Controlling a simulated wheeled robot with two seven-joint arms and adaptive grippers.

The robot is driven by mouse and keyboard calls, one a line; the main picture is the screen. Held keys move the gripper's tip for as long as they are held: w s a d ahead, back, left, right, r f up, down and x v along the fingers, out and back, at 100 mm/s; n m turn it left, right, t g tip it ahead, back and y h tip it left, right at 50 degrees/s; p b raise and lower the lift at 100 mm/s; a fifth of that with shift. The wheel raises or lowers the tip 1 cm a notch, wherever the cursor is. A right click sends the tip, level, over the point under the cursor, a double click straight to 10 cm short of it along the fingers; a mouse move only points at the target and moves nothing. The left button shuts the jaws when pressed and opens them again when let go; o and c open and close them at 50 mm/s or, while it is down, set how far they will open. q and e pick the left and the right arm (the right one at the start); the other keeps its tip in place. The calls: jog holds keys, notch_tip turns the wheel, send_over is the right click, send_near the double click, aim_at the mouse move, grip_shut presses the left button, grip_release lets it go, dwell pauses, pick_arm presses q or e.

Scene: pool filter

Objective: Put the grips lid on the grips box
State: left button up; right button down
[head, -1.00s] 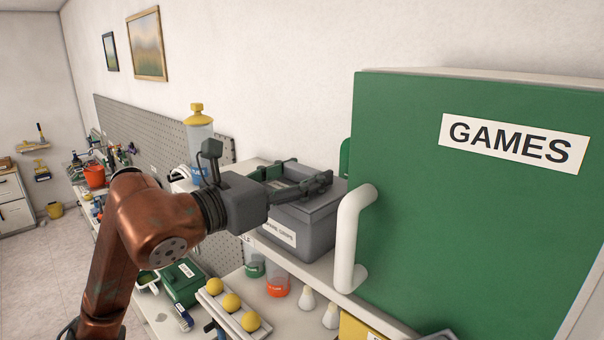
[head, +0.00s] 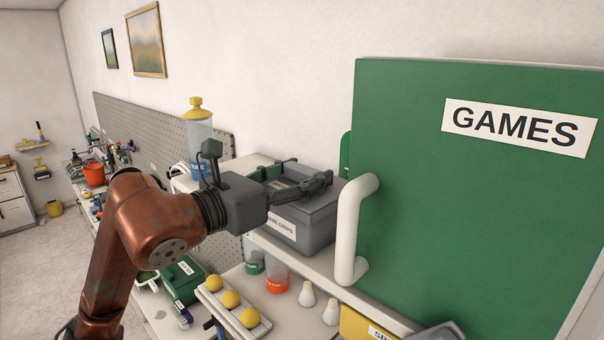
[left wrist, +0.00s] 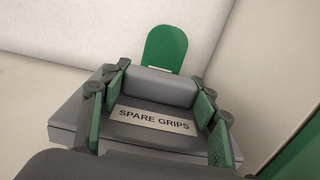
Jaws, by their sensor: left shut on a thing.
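The grey grips box (head: 316,236), with a white label on its front, stands on the upper shelf beside the green games door. The grey grips lid (head: 330,203) is at the top of the box; I cannot tell whether it is fully seated. My left gripper (head: 306,172) is over the lid, shut on its raised grey part. In the left wrist view, the gripper (left wrist: 160,82) has green pads on either side of the lid's grey block (left wrist: 163,87), above a SPARE GRIPS label. My right gripper is not in view.
The green GAMES door (head: 460,190) with its white handle (head: 352,230) is close on the right. A yellow-capped clear bottle (head: 199,140) stands behind my left wrist. Below are a rack of yellow balls (head: 231,299), a red-orange cup (head: 277,283) and white bulbs.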

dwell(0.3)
pick_arm(q)
jog(key=o, duration=1.4)
jog(key=shift+o, duration=0.5)
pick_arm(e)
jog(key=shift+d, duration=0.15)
pick_arm(q)
jog(key=v, duration=1.2)
jog(key=shift+a, duration=0.1)
